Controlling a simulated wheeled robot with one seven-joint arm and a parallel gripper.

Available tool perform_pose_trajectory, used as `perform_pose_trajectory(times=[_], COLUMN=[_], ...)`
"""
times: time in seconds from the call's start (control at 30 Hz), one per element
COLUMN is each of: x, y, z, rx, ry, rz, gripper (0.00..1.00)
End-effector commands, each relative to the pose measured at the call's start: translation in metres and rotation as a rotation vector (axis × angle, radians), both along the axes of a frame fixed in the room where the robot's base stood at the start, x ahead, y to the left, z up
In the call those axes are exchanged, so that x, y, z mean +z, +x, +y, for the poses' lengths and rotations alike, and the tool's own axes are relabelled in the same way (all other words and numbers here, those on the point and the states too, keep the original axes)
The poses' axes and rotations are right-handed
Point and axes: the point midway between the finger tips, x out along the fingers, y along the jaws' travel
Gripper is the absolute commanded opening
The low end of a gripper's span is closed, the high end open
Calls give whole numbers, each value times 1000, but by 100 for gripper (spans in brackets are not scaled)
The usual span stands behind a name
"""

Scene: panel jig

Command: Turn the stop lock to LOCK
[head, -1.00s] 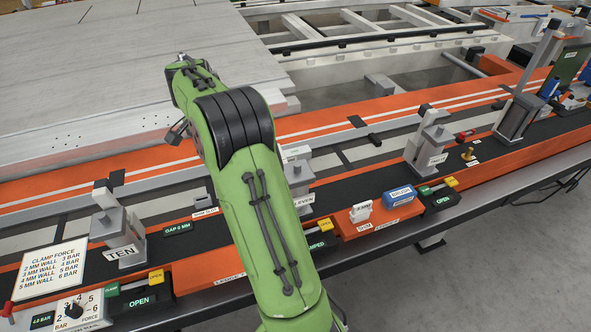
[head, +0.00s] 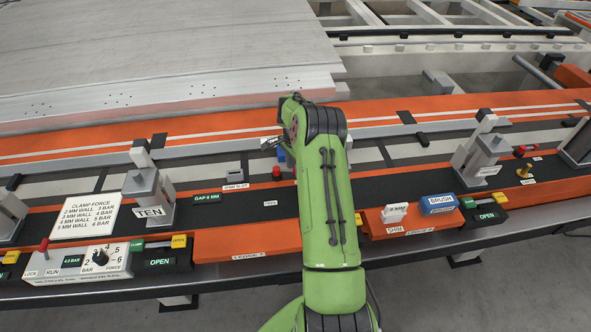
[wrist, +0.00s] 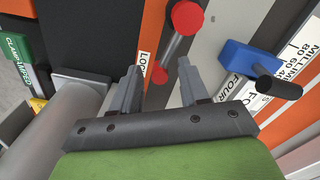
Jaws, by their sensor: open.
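In the wrist view a lever with a grey shaft has a large red knob (wrist: 187,17) at its upper end and a smaller red end (wrist: 160,75) below. It fits a stop lock. A white label beside it (wrist: 144,66) reads "LOO", its rest hidden by a finger. My gripper (wrist: 160,75) is open, its two grey fingers to either side of the lower red end; I cannot tell if they touch it. Another red lever (head: 43,244), at the lower left, stands by the words LOCK and RUN.
A blue block with a black handle (wrist: 262,75) sits right of the fingers, by a FOUR label (wrist: 236,90) and a millimetre scale. A grey cylinder (wrist: 72,120) is close on the left. In the head view, the clamp marked TEN (head: 150,195) stands left of my arm.

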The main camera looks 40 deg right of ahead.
Motion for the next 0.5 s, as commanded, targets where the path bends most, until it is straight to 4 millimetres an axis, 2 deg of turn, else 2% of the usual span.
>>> perform_pose_trajectory(times=[0.1,0.33,0.5], x=[-9,-9,-9], y=[0,0,0], z=[0,0,0], rx=[0,0,1], ry=[0,0,0], rz=[0,-1,0], gripper=[44,44,20])
